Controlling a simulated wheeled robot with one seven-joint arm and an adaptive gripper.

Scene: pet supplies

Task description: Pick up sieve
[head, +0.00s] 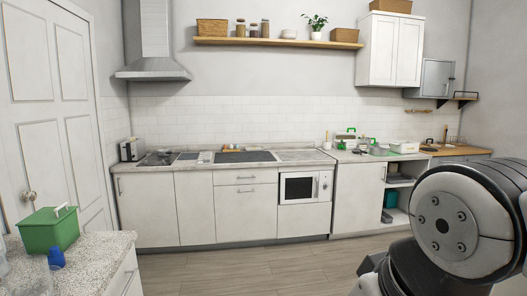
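I cannot make out a sieve for certain in the head view. Several small items, among them grey and green ones (379,149), stand on the right part of the far counter (300,155), too small to identify. Dark and grey items (160,158) lie at the left end of that counter. My arm fills the lower right corner and hides part of the room there. My gripper is outside the view.
A green container (48,230) and a blue item (57,258) stand on a speckled counter (92,262) at the near left. A white microwave (299,188) sits below the far counter. A wooden shelf (278,42) hangs above. The wooden floor (240,268) between is clear.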

